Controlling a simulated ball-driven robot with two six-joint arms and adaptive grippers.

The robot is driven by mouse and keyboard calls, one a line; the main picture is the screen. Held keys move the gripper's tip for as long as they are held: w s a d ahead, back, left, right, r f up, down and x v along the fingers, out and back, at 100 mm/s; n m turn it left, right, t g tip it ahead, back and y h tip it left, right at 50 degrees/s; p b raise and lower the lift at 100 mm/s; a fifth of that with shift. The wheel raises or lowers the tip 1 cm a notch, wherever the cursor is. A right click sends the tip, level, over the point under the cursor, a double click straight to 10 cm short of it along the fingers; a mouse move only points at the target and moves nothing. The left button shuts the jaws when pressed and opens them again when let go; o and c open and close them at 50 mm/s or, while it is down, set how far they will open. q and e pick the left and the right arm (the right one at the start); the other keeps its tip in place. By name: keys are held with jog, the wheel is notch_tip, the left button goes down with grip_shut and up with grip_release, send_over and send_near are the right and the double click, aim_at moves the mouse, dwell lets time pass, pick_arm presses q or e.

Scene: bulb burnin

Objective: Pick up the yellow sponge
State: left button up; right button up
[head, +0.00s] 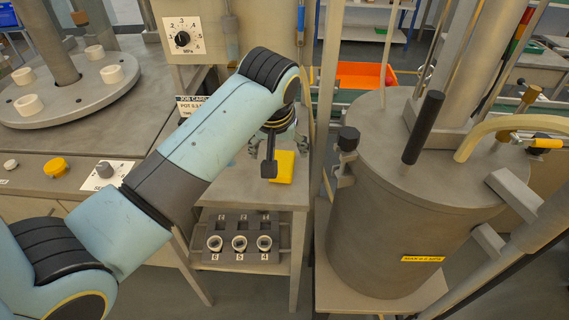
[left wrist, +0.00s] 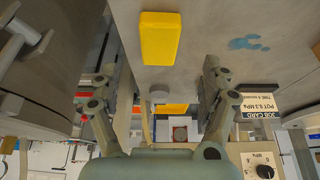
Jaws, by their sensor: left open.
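The yellow sponge (head: 284,168) lies on the small grey table (head: 230,190), partly covered by my left gripper in the head view. It is a plain yellow block in the left wrist view (left wrist: 160,38), with clear space around it. My left gripper (head: 270,150) is close to the sponge. In the left wrist view its two fingers (left wrist: 160,82) are spread wide with nothing between them, and the sponge appears beyond them, apart from both. My right gripper is not in view.
A large grey tank (head: 400,210) stands close on the right. A job card (head: 190,104) stands at the table's back left. A blue wet patch (left wrist: 248,43) marks the tabletop. A rack (head: 240,226) with several sockets sits below the table's front. An orange bin (head: 358,75) is behind.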

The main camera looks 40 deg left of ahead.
aim_at(282, 163)
pick_arm(q)
jog(key=x, duration=0.8)
jog(key=shift+w, duration=0.1)
jog(key=c, duration=1.1)
